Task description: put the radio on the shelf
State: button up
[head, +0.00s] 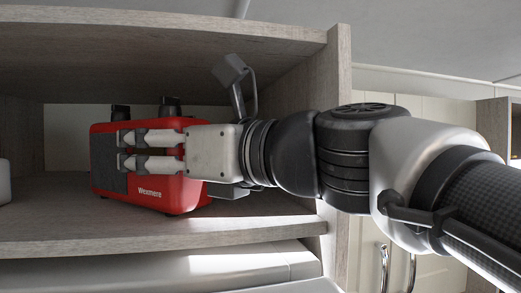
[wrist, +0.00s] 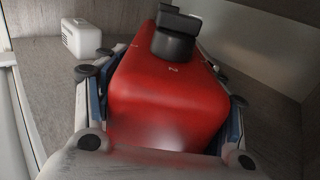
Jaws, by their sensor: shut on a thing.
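The radio (head: 165,195) is red with a dark speaker front and black knobs on top. It stands upright inside the shelf compartment, over the shelf board (head: 60,232), and its underside looks on or very close to the board. My gripper (head: 125,150) reaches in from the right and is shut on the radio, its fingers along the radio's body. In the wrist view the radio (wrist: 170,90) fills the space between the two fingers, with a black knob at its far end.
A small white slotted box (wrist: 81,39) stands on the shelf beyond the radio; its edge shows at the far left of the head view. An upper board (head: 150,40) lies above my gripper. The side panel (head: 338,80) stands close behind my wrist. Free board lies left of the radio.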

jog(key=o, duration=1.2)
jog(key=shift+w+a+f, duration=0.1)
jog(key=shift+w, duration=0.05)
jog(key=o, duration=0.4)
jog(key=shift+s, duration=0.2)
jog(key=shift+o, duration=0.7)
jog(key=shift+w, duration=0.1)
jog(key=shift+r, duration=0.2)
jog(key=shift+s+d, duration=0.2)
jog(key=shift+d, duration=0.3)
jog(key=b+v, duration=0.1)
jog(key=v, duration=0.9)
jog(key=shift+s+d, duration=0.15)
jog(key=shift+d, duration=0.05)
jog(key=shift+s+d, duration=0.2)
